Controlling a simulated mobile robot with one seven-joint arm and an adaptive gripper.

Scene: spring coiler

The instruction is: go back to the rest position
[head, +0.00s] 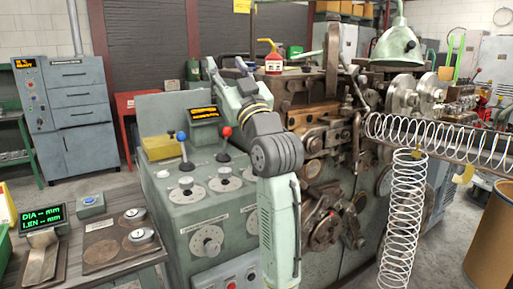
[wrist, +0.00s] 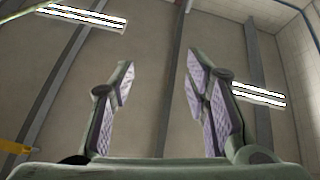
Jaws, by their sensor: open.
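My gripper (wrist: 160,80) is open and empty in the wrist view. Its two padded fingers stand well apart, pointing up toward the ceiling and wall. In the head view my arm rises in front of the green spring coiler (head: 345,125), bends at a dark joint and ends in my gripper (head: 226,68), raised above the control cabinet (head: 205,240). The gripper is apart from the levers and dials and touches nothing that I can see. My arm hides part of the coiler's front.
A red-knobbed lever (head: 225,142) and a blue-knobbed lever (head: 183,150) stand on the cabinet. A coiled spring (head: 405,215) hangs at right by a brown drum (head: 492,245). A bench with a gauge display (head: 42,217) is at lower left. Floor is clear at left.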

